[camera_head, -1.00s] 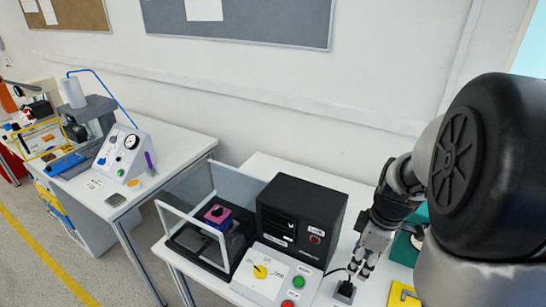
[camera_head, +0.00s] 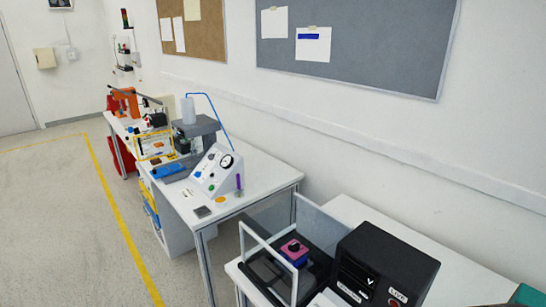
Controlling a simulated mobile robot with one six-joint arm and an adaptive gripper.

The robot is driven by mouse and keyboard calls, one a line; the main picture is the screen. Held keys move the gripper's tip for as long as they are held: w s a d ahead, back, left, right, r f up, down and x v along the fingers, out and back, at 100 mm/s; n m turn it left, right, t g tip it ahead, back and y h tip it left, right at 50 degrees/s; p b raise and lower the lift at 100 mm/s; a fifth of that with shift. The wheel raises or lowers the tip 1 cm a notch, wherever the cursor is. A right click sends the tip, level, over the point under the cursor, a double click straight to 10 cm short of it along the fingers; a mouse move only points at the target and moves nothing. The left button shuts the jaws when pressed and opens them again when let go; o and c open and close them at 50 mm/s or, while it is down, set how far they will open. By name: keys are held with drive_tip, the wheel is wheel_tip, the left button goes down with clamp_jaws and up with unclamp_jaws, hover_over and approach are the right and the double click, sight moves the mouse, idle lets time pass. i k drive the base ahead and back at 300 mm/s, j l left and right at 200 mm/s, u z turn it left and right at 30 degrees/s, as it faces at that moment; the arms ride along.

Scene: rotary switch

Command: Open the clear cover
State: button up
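The clear cover (camera_head: 319,222) is a see-through, pale-framed guard at the lower right of the head view. I cannot tell from this view whether the cover is open or closed. My gripper is out of view.
A black box (camera_head: 385,262) with labels stands right beside the cover. Another bench (camera_head: 255,172) to the left holds a sloped gauge panel (camera_head: 215,172) and other equipment. Grey floor (camera_head: 65,220) with a yellow line lies open at left.

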sight(268, 285)
drive_tip(key=i+j+u, duration=0.2)
drive_tip(key=j+u, duration=0.15)
drive_tip(key=i+j+u, duration=0.35)
drive_tip(key=k, duration=0.1)
